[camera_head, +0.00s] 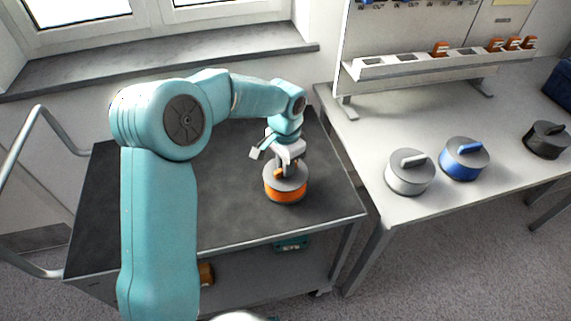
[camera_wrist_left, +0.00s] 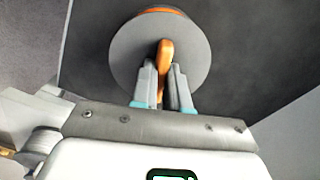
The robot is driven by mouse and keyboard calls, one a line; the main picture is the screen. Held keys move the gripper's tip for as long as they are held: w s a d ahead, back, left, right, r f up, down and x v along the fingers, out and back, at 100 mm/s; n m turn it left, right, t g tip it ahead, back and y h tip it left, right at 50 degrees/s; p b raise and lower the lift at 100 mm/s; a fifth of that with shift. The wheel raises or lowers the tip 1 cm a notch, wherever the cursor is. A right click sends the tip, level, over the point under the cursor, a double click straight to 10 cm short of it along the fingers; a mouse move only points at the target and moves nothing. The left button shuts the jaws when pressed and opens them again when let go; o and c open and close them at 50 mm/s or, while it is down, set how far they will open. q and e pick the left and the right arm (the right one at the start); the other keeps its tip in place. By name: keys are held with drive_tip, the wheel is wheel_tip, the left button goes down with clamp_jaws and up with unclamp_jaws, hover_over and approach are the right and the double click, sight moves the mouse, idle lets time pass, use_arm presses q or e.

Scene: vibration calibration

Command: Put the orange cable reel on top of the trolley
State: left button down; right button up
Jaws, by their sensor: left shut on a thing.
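The orange cable reel (camera_head: 285,190) has a grey top disc and an orange handle, and it is at the right part of the trolley's dark top (camera_head: 228,212). It looks upright and on or just above the surface; I cannot tell which. My left gripper (camera_head: 286,168) is above the reel, shut on its handle. In the left wrist view the two fingers of my left gripper (camera_wrist_left: 162,88) close around the orange handle of the reel (camera_wrist_left: 128,45). My right gripper is not in view.
A light workbench (camera_head: 440,205) stands right of the trolley, with a grey reel (camera_head: 410,178), a blue reel (camera_head: 464,163) and a black reel (camera_head: 546,143) on it. A white rack (camera_head: 425,66) stands behind. The trolley's left top is partly hidden by my left arm.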

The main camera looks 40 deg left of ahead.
use_arm(q)
drive_tip(key=shift+f, duration=0.15)
drive_tip(key=c, duration=1.1)
unclamp_jaws()
drive_tip(key=shift+w+r, duration=0.1)
drive_tip(key=shift+r, duration=0.35)
wheel_tip(320, 180, up, 11)
drive_tip(key=shift+r+p, duration=0.2)
drive_tip(key=shift+p, duration=0.4)
